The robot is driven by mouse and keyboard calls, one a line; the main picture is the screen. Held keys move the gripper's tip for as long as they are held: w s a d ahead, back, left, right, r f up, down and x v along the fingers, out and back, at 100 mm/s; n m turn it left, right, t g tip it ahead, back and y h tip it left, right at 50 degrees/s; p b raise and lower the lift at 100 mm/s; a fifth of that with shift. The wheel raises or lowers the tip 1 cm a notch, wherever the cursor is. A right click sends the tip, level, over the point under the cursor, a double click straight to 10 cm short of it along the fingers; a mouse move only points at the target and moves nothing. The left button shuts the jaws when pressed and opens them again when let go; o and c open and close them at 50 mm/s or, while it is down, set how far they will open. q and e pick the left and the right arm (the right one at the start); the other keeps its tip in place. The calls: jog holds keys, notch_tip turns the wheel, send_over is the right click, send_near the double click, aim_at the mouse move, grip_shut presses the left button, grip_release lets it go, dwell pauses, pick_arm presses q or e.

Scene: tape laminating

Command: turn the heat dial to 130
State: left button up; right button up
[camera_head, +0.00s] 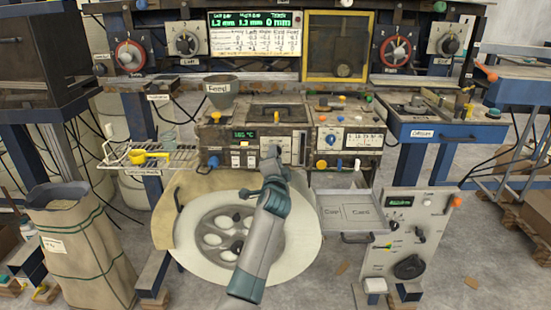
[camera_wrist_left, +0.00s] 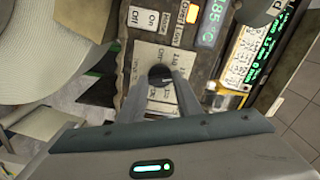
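My left gripper (camera_head: 273,152) reaches the front of the middle machine. In the left wrist view its fingertips (camera_wrist_left: 161,76) sit on both sides of a small black dial knob (camera_wrist_left: 160,74), with no clear gap showing. The knob is on a pale plate with print too small to read fully. Beside it a green display (camera_wrist_left: 209,22) reads about 185 °C; the same display (camera_head: 244,134) shows in the head view. In the head view my gripper hides the knob, and its setting cannot be read. My right gripper is not in view.
A blue knob (camera_head: 213,161) and ON/OFF switches (camera_wrist_left: 145,18) are close to the dial. A feed funnel (camera_head: 221,91) stands above left. A round pale plate (camera_head: 190,236) lies below my arm. A metal tray (camera_head: 345,212) is at the right.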

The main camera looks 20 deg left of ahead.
pick_arm(q)
jog(key=o, duration=0.4)
jog(key=shift+c, duration=0.2)
jog(key=shift+s, duration=0.15)
jog(key=b+v, duration=0.1)
jog(key=v, duration=1.6)
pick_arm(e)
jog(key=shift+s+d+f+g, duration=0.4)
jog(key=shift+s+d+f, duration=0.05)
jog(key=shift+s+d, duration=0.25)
pick_arm(q)
jog(key=shift+s, duration=0.1)
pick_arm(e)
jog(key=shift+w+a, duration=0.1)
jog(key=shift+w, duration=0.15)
